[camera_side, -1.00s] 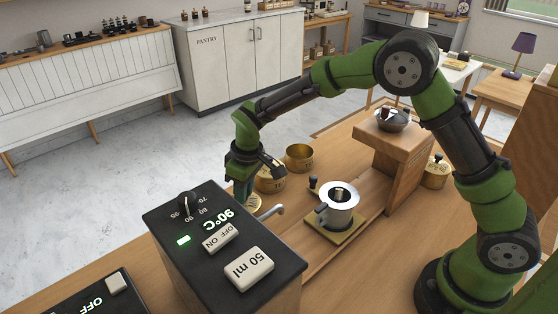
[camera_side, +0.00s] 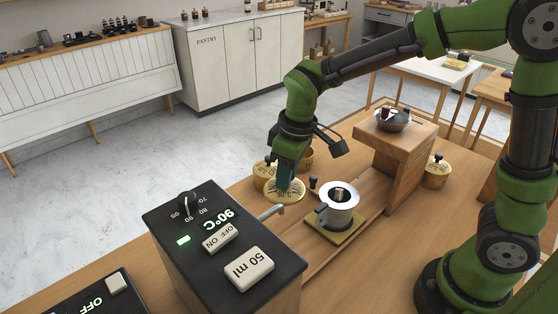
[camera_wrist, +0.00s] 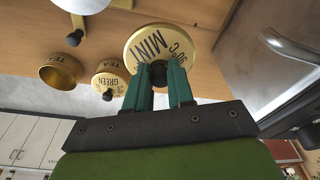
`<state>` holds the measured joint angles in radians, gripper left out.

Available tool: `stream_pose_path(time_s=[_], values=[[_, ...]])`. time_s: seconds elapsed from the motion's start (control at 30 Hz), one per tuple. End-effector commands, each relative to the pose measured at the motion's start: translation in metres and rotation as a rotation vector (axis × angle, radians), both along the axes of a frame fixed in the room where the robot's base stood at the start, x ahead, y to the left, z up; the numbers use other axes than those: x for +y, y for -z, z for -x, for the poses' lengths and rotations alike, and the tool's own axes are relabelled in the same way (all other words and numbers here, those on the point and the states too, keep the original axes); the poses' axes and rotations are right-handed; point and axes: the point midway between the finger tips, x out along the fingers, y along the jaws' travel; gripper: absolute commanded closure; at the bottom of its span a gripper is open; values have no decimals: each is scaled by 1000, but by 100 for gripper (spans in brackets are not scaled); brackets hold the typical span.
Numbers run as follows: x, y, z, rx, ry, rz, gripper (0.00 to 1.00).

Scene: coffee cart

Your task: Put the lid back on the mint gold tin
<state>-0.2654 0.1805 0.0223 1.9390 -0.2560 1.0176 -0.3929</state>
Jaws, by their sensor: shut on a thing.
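My gripper (camera_side: 284,182) is shut on the dark knob of the gold lid (camera_side: 287,194), which is held in front of the tins. In the wrist view my gripper (camera_wrist: 160,80) holds the same lid (camera_wrist: 143,47), and its top reads MINT. An open gold tin (camera_wrist: 61,75) with TEA on its side stands left of the lid, its dark inside showing. In the side view this open tin (camera_side: 307,158) is partly hidden behind my gripper. The lid is apart from it.
A lidded gold tin marked GREEN TEA (camera_wrist: 110,80) stands beside the open tin. Another lidded tin (camera_side: 436,174) is right of the wooden stand (camera_side: 405,165). A metal jug (camera_side: 338,208) and the black control box (camera_side: 225,245) with its spout are close to the lid.

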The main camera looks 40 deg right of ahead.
Motion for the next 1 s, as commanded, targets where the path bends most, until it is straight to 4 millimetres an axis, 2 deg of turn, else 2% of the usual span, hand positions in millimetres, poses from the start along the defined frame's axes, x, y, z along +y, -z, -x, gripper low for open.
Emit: stream_pose_path(time_s=[0.03, 0.2, 0.47, 0.67, 0.8, 1.0], values=[[0, -12, -1, -4, 2, -2, 100], [0, -44, 0, -3, 2, -1, 100], [-35, -45, -44, 9, 165, -15, 100], [-84, -46, -89, 11, 353, -24, 100], [-132, -44, -121, 8, 512, -20, 100], [-184, -42, -147, -1, 667, -9, 100]])
